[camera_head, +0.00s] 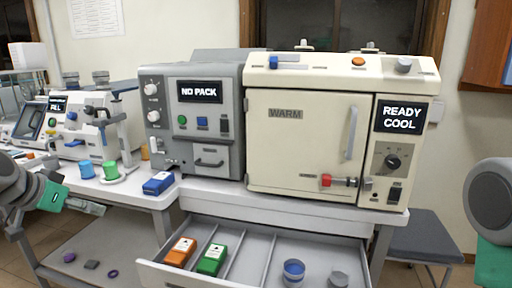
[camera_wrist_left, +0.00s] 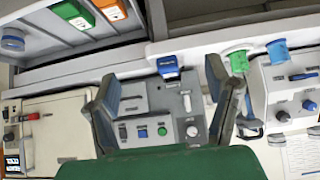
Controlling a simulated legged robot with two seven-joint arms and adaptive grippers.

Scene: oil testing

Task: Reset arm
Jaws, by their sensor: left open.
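My left gripper (camera_head: 92,207) is at the left edge of the head view, in front of the left bench and beside the blue box (camera_head: 158,183). In the left wrist view its two fingers (camera_wrist_left: 162,75) are spread apart, with nothing between them but the grey machine in the background. At the right edge of the head view a part of my right arm shows; its gripper is out of view.
Behind stand a grey machine (camera_head: 210,135) reading NO PACK and a closed cream oven (camera_head: 300,140). Blue (camera_head: 86,169) and green (camera_head: 111,170) cups stand left.

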